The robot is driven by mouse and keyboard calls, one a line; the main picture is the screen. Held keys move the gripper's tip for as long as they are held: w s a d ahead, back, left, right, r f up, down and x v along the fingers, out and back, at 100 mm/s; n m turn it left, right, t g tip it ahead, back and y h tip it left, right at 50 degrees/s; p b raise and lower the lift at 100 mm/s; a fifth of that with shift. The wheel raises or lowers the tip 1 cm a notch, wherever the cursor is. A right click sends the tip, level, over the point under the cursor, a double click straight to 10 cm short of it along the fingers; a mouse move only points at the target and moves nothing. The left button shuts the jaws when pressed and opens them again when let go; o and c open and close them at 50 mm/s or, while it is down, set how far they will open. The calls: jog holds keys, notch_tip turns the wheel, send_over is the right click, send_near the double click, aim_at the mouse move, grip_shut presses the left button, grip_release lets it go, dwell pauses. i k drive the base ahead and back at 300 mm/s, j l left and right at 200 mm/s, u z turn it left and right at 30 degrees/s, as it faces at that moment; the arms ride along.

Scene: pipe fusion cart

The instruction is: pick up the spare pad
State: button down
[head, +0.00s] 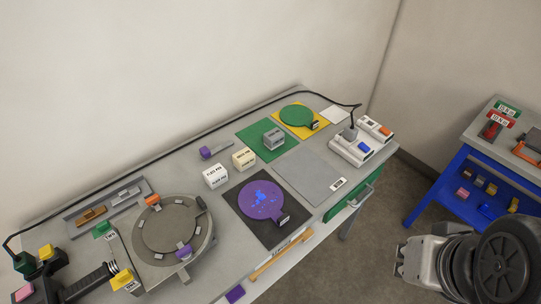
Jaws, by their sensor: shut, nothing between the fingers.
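Several small labelled blocks stand on the cart top (312,247), and I cannot read their labels well enough to tell which is the spare pad. A white block (216,176) stands left of the middle. A cream block (244,159) is just right of it. A grey block (274,140) sits on a green mat (251,134). My gripper is not in view.
A green disc (297,117) lies on a yellow mat (315,132). A round fixture (135,238) and a blue side table (428,190) flank these.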

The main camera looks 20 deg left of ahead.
aim_at(275, 138)
jog(key=i+l+u, duration=0.8)
jog(key=l, duration=0.15)
jog(key=i+l+u, duration=0.1)
jog(key=i, duration=0.2)
jog(key=i+l+u, duration=0.1)
jog(key=i+l, duration=0.05)
jog(key=i, duration=0.1)
